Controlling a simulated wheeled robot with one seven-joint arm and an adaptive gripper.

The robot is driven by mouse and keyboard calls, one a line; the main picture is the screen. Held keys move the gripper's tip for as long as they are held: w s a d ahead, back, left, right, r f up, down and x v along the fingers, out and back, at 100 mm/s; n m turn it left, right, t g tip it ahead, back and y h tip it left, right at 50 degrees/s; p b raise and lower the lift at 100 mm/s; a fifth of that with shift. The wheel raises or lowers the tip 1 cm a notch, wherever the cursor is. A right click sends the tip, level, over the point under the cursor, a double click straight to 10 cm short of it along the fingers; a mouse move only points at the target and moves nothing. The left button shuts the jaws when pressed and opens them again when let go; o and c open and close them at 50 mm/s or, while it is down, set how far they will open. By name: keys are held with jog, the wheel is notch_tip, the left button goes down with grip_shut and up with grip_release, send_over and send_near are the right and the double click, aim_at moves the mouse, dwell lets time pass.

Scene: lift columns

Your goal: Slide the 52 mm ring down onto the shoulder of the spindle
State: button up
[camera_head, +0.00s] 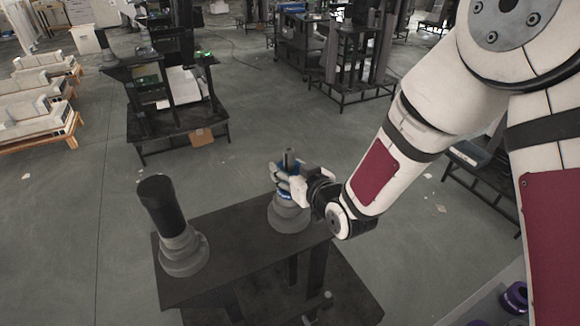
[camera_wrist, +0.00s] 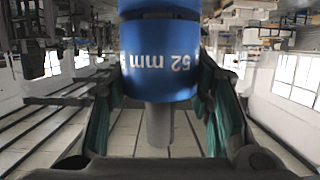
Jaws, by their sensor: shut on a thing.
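The blue ring, marked "52 mm", shows close up in the wrist view (camera_wrist: 158,72), where its lettering is upside down. My gripper (camera_head: 288,184) is shut on the ring, with green-lined fingers on both sides of it in the wrist view. The spindle's grey post (camera_head: 289,158) sticks up above the ring in the head view and also shows in the wrist view (camera_wrist: 159,125). The ring appears to be around the post. The spindle's stepped grey base (camera_head: 289,216) stands on the right of the dark table. My fingers partly hide the ring, and I cannot tell whether it touches the shoulder.
The dark table (camera_head: 225,235) also carries a second stepped grey column (camera_head: 183,248) with a black cylinder (camera_head: 161,203) on top, at the left. The tabletop between the two columns is clear. Another dark workstation (camera_head: 180,122) stands behind, across open floor.

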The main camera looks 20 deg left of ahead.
dwell(0.4)
jog(key=o, duration=1.5)
jog(key=shift+f, duration=0.1)
jog(key=shift+s+d, duration=0.1)
jog(key=v, duration=0.7)
jog(key=shift+d, duration=0.1)
